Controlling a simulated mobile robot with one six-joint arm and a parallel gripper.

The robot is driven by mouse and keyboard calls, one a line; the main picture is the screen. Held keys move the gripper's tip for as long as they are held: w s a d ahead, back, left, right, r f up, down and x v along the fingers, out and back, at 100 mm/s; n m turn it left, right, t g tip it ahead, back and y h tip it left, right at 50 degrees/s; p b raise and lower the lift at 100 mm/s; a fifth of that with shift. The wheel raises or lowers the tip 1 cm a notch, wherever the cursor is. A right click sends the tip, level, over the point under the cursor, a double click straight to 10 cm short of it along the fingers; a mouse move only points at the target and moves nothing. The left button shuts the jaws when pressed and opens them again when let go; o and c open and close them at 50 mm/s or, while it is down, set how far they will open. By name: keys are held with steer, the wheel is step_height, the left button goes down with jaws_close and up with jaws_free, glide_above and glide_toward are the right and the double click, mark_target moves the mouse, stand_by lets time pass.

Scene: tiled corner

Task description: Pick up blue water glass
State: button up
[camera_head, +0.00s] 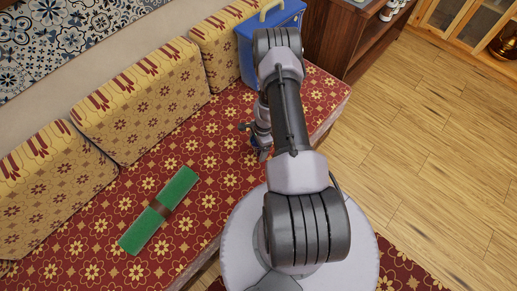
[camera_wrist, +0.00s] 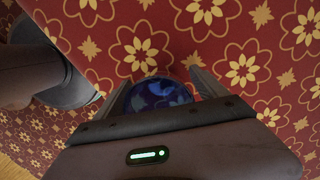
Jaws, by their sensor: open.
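The blue water glass (camera_wrist: 160,92) shows in the wrist view as a dark blue round shape with a lighter pattern, over the red flowered seat cover. Its lower part in the picture is hidden behind my gripper's body. My gripper (camera_wrist: 157,80) is open, with one finger on each side of the glass. I cannot tell whether either finger touches it. In the head view my gripper (camera_head: 259,147) is low over the bench seat, partly hidden by my arm, and I cannot make out the glass clearly there.
The red flowered bench seat (camera_head: 110,215) carries a green roll with a brown band (camera_head: 181,190) at left. Patterned cushions (camera_head: 145,100) line its back. A blue bin with a yellow handle (camera_head: 246,50) stands behind my arm. Wooden floor (camera_head: 430,140) is clear at right.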

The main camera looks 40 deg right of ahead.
steer(key=shift+r, duration=0.15)
steer(key=c, duration=1.6)
